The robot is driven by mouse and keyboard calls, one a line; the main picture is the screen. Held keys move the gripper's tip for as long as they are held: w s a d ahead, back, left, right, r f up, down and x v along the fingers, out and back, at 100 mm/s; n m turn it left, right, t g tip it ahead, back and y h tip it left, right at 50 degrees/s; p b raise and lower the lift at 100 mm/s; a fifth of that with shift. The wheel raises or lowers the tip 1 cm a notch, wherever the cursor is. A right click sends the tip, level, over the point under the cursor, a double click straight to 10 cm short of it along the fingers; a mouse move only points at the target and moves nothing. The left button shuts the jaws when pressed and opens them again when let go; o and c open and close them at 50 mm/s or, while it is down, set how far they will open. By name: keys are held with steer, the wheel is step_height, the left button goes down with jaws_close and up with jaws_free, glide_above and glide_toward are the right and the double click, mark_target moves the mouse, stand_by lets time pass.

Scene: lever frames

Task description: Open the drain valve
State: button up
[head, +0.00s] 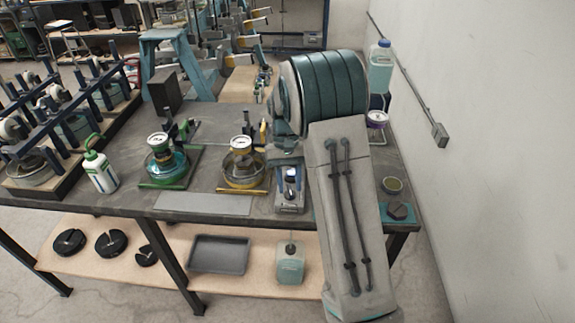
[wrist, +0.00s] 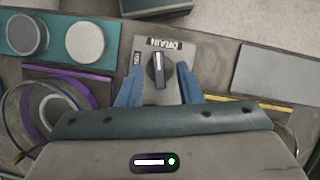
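The drain valve is a dark knob (wrist: 159,72) with a pale mark at its upper end, on a light grey plate (wrist: 191,47). A DRAIN label (wrist: 164,44) lies above the knob, and a smaller sideways label is at its upper left. In the wrist view the knob's long side runs roughly up and down the picture. My gripper (wrist: 158,82) is open, its two blue fingers on either side of the knob with gaps between. In the head view the grey valve unit (head: 290,203) stands near the table's front edge, partly hidden under my gripper.
A gauge pot on a yellow-edged base (head: 242,168) and one on a green base (head: 166,168) stand left of the valve. A white bottle (head: 100,171) is farther left.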

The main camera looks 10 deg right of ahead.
steer(key=v, duration=1.3)
steer(key=shift+r+b, duration=0.2)
steer(key=shift+b, duration=0.25)
steer(key=s+r+t, duration=0.2)
steer(key=s, duration=0.5)
steer(key=s+r+t, duration=0.2)
steer(key=s+r, duration=0.1)
steer(key=s, duration=0.3)
steer(key=s+f+t, duration=0.1)
steer(key=s+f, duration=0.1)
steer(key=s, duration=0.5)
steer(key=s+f+t, duration=0.2)
steer(key=s+f, duration=0.1)
steer(key=s, duration=0.5)
steer(key=shift+a+n+t, duration=0.3)
steer(key=shift+a+n, duration=0.1)
steer(key=shift+a, duration=0.05)
